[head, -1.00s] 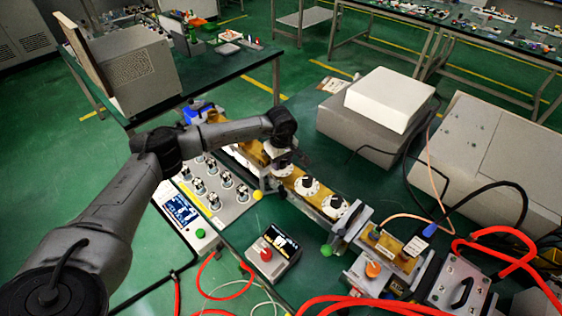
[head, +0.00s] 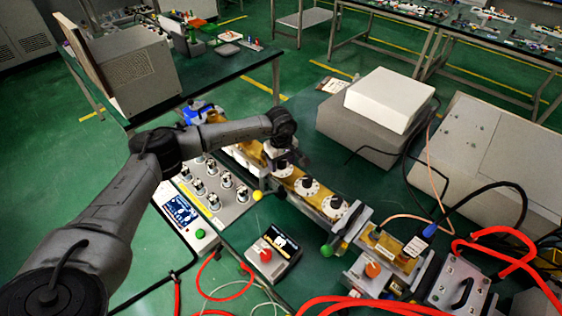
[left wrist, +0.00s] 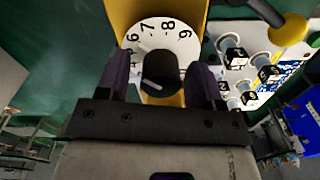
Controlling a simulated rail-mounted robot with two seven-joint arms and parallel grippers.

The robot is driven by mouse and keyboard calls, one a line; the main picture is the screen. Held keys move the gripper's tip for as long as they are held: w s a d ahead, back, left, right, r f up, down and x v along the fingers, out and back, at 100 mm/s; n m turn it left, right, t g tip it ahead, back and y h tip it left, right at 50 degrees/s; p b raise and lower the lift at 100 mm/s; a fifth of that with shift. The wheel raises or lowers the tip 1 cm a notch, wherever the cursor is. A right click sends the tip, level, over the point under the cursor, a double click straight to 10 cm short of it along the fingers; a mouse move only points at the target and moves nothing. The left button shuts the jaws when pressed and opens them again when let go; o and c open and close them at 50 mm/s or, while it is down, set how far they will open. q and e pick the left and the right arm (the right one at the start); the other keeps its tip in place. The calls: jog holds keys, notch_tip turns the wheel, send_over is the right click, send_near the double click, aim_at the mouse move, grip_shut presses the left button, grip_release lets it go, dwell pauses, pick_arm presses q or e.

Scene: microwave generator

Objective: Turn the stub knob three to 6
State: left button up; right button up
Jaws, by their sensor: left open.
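Three white dials with black knobs sit in a row on a brass-coloured tuner bar. The near dial (head: 335,206) and the middle dial (head: 307,187) are uncovered. My left gripper (head: 279,153) is above the far dial (head: 282,169) and partly hides it. In the left wrist view my left gripper (left wrist: 160,76) is open, with one finger on each side of the black knob (left wrist: 160,70). Whether the fingers touch it cannot be told. The white dial face (left wrist: 158,34) shows the digits 6, 7, 8 and 9; its lower part is hidden. My right gripper is not in view.
A grey panel (head: 236,208) with several knobs stands left of the bar. A small box with a red knob (head: 266,253) stands in front. Grey boxes (head: 366,128), cables and red hoses (head: 515,238) lie to the right.

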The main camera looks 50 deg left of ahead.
pick_arm(q)
notch_tip(320, 180, up, 14)
jog(key=p, duration=0.1)
dwell(0.5)
jog(key=shift+f, duration=0.1)
dwell(0.4)
